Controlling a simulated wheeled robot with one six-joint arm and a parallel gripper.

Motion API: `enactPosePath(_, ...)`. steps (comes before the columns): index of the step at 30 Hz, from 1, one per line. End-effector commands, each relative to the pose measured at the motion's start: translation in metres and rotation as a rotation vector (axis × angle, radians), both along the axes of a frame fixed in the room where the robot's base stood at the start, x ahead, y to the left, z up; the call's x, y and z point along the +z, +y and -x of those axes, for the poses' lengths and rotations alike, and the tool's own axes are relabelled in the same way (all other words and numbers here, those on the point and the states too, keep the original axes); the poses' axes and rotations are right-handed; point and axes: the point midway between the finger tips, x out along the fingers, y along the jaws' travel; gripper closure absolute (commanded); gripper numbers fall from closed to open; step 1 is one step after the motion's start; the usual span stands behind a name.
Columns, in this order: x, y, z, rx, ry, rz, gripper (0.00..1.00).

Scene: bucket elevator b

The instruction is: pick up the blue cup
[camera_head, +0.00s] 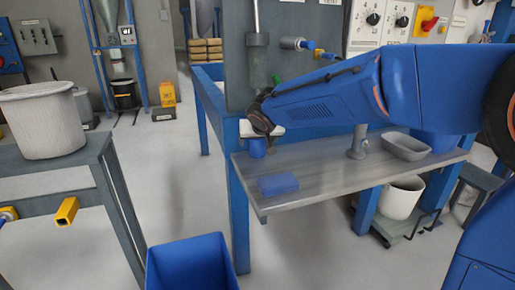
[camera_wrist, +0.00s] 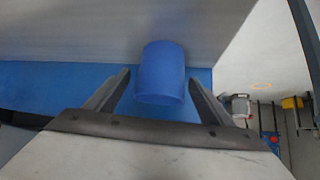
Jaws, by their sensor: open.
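In the wrist view the blue cup (camera_wrist: 162,70) lies ahead, between the two dark fingers of my gripper (camera_wrist: 160,78). The fingers are spread apart, with a visible gap on each side of the cup. The cup's upper part is hidden by my gripper in the head view. I cannot tell exactly how far the fingertips reach around it.
A grey tray (camera_head: 404,146) sits further right. A dark panel (camera_head: 235,65) rises behind the shelf. A blue bin (camera_head: 190,262) stands on the floor at front left.

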Motion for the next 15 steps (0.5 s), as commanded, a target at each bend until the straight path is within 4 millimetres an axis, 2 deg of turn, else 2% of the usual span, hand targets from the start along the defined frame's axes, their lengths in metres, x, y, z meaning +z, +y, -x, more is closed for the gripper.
enactPosePath(1, 0.0001, 0.0, 0.0001, 0.0, 0.0, 0.0, 0.3)
enactPosePath(6, 0.0001, 0.0, 0.0001, 0.0, 0.0, 0.0, 0.67)
enactPosePath(8, 0.0002, 0.0001, 0.0001, 0.0, 0.0, 0.0, 0.68)
enactPosePath(9, 0.0002, 0.0001, 0.0001, 0.0, 0.0, 0.0, 0.71)
enactPosePath(15, 0.0014, -0.0001, 0.0006, 0.0, -0.001, 0.0, 0.71)
